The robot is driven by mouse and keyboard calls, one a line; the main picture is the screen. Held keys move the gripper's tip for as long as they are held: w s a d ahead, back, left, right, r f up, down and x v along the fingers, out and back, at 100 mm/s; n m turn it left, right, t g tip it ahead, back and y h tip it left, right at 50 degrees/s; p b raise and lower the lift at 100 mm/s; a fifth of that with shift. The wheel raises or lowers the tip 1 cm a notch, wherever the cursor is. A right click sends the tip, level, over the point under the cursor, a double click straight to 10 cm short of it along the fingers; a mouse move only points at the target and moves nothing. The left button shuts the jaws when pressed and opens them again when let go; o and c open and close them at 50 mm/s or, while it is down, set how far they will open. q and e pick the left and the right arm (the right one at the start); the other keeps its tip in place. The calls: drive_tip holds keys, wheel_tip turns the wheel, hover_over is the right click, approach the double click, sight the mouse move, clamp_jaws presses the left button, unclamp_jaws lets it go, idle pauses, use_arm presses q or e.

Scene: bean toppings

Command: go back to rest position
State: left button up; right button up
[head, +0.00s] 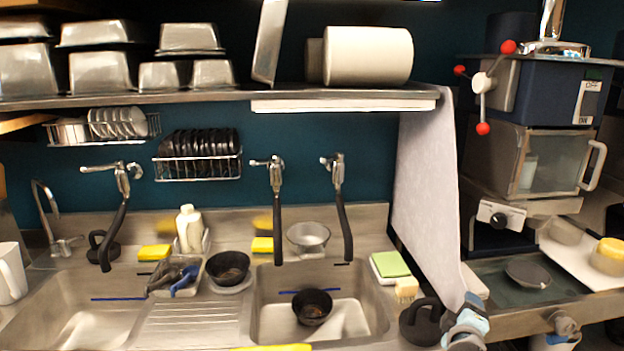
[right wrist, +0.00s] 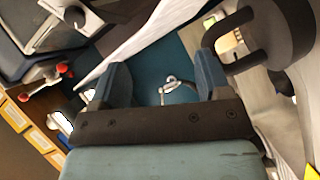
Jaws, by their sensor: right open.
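My right gripper (head: 467,322) is at the bottom edge of the head view, right of the sink and in front of the counter. In the right wrist view its two blue fingers (right wrist: 160,78) are apart, with nothing held between them. A black handled object (head: 420,322) stands on the counter just left of the gripper. A black handled object also shows close beside the right finger in the right wrist view (right wrist: 280,40). My left gripper is not in view.
The sink (head: 375,315) holds a black bowl (head: 313,305). Another black bowl (head: 228,267) sits on the ledge. Sponges (head: 390,264) lie near the sink's right edge.

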drive_tip(key=s+a+f+m+g+y+p, duration=0.15)
drive_tip(key=s+a+f+y, duration=0.55)
drive_tip(key=s+f, duration=0.7)
drive_tip(key=s+a+f+m+g+y+p, duration=0.1)
drive_tip(key=s+a, duration=0.3)
drive_tip(key=s, duration=0.5)
drive_tip(key=s+a+f+m+g+y+p, duration=0.1)
drive_tip(key=s+a+f+m+y, duration=0.1)
drive_tip(key=s, duration=0.7)
drive_tip(key=a+f+m, duration=0.1)
drive_tip(key=a, duration=0.1)
drive_tip(key=shift+s+a, duration=0.3)
drive_tip(key=shift+s, duration=0.05)
drive_tip(key=shift+m, duration=0.25)
